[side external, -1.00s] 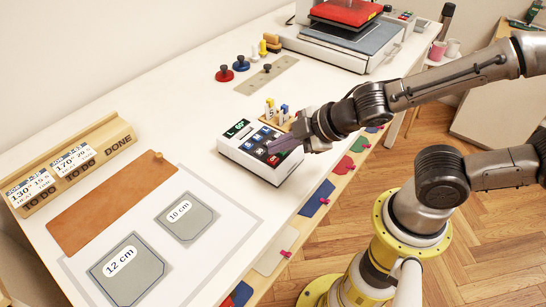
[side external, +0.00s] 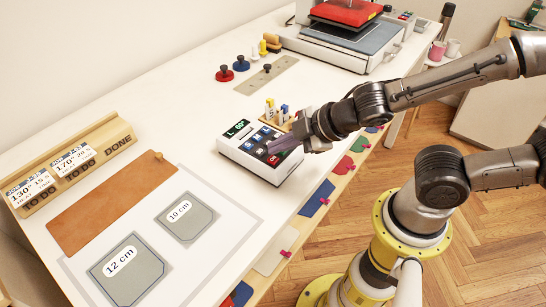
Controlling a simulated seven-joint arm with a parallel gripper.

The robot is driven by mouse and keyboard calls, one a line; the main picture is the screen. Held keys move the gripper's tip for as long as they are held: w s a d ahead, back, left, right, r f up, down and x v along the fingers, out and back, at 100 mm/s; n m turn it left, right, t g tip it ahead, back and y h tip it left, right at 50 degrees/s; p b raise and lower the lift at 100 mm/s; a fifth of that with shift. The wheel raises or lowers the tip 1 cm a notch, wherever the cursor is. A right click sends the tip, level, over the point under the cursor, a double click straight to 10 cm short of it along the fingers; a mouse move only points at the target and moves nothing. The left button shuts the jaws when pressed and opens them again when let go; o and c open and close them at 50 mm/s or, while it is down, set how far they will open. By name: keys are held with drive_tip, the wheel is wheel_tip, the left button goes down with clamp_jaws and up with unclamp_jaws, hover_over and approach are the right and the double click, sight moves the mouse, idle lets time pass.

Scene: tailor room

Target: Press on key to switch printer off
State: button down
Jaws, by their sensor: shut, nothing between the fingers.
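The printer (side external: 246,158) is a small white box with a dark sloped keypad on top. It stands on the white table near its right edge. Its keypad carries several dark blue and black keys (side external: 262,141) and a red key (side external: 274,160) at the lower right; a small green display (side external: 237,128) is at the upper left. My gripper (side external: 276,147) is shut and empty, with its fingertips over the right part of the keypad. I cannot tell whether the tips touch a key. The fingers hide some keys, and the key labels are too small to read.
A wooden holder (side external: 270,118) with yellow and blue pegs stands just behind the printer. A heat press (side external: 345,40) is at the back. Grey 10 cm (side external: 187,218) and 12 cm (side external: 128,270) plates, a brown board (side external: 112,205) and a card rack (side external: 70,165) lie at the left.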

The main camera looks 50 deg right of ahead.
drive_tip(key=shift+f, duration=0.15)
drive_tip(key=shift+f, duration=0.3)
drive_tip(key=shift+f, duration=0.45)
idle(1.1)
drive_tip(key=shift+r, duration=0.85)
drive_tip(key=shift+r, duration=2.5)
